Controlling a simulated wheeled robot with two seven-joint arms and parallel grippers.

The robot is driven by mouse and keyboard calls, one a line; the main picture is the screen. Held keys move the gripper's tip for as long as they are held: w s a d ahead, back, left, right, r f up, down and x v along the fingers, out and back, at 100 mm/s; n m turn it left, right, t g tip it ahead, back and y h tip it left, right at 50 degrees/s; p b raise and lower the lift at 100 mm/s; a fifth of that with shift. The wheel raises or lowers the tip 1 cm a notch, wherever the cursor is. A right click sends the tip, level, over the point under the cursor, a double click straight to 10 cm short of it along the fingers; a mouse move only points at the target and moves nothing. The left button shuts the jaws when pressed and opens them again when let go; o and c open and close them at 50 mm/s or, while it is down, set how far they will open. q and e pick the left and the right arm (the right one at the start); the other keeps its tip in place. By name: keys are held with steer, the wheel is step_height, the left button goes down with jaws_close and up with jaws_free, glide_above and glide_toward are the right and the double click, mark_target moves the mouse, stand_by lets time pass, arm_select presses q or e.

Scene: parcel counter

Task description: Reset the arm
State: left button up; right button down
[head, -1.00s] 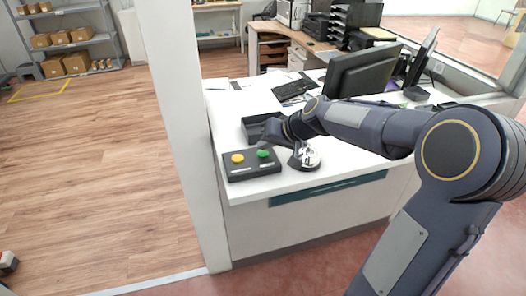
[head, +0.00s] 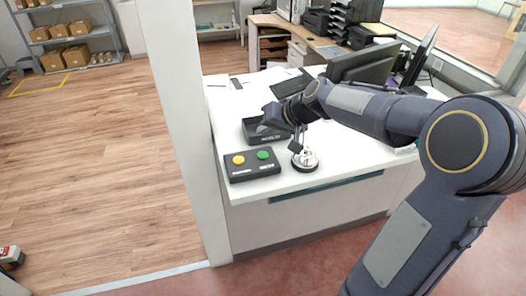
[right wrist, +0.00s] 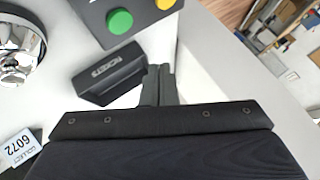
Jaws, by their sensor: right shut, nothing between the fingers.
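The black button box (head: 256,172) has a yellow button (head: 239,160) and a green button (head: 263,155), both uncovered. The green button also shows in the right wrist view (right wrist: 119,21), beyond the fingertips and apart from them. My left gripper does not show.
The silver bell (head: 305,160) stands near the counter's front edge. A black tickets holder (head: 262,132) sits behind the button box. A card marked 6072 (right wrist: 21,147) shows in the right wrist view. A monitor (head: 362,68) stands farther back. A white pillar (head: 178,130) rises left of the counter.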

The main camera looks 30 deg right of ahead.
stand_by(0.6)
steer(key=s+a+f+n+g, duration=0.1)
steer(key=s+a, duration=0.3)
steer(key=s, duration=0.5)
steer(key=s+a+f+n+g, duration=0.1)
steer(key=s+a, duration=0.3)
steer(key=s, duration=0.5)
steer(key=s+a+f+n+g, duration=0.1)
steer(key=s+a+f, duration=0.2)
steer(key=s, duration=0.7)
steer(key=shift+a+f, duration=0.15)
steer(key=shift+a, duration=0.3)
